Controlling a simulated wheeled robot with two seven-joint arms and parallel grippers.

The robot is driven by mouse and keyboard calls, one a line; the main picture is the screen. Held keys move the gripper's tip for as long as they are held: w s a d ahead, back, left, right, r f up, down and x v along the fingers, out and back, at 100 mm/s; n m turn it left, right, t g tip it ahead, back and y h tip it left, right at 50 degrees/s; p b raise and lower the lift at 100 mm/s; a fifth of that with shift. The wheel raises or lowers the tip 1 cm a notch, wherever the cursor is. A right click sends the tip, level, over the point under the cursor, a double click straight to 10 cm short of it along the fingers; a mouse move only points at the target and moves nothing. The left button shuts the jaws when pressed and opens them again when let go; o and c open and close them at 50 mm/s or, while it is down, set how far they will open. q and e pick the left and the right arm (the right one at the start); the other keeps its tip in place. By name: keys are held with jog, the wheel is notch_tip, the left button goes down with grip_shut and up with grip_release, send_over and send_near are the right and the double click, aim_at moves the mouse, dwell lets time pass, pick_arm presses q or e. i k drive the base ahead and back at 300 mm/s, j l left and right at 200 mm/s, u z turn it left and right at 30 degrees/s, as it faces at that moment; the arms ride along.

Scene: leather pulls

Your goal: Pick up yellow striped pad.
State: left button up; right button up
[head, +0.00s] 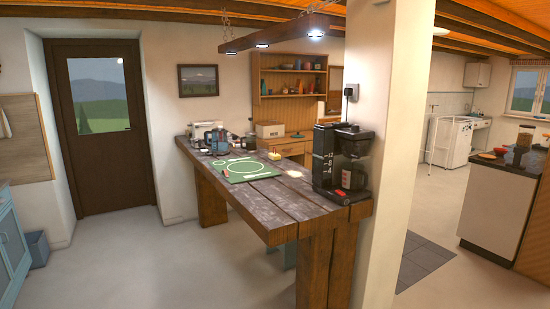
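A small yellow item (275,155), which may be the yellow striped pad, lies on the wooden table (285,203) just beyond the green mat's far right corner. It is too small for me to make out any stripes. Neither of my grippers shows in the head view.
A green place mat (238,176) and a black coffee machine (325,160) are on the table, with several small appliances at its far end. A white pillar (388,130) stands at the table's right. The floor (170,262) left of the table is clear.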

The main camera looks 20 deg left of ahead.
aim_at(274, 156)
jog(key=i+j, duration=0.1)
jog(key=j, duration=0.2)
jog(key=i+j, duration=0.1)
jog(key=j, duration=0.15)
jog(key=i+j, duration=0.1)
jog(key=j, duration=0.2)
jog(key=i+j+z, duration=0.25)
jog(key=j, duration=0.55)
jog(key=i+j+z, duration=0.1)
jog(key=j+z, duration=0.15)
jog(key=j, duration=0.55)
jog(key=j+z, duration=0.2)
jog(key=j, duration=0.65)
jog(key=i+j+z, duration=0.1)
jog(key=j+z, duration=0.25)
jog(key=j, duration=0.95)
jog(key=k+j+z, duration=0.1)
jog(key=j+z, duration=0.25)
jog(key=j, duration=0.9)
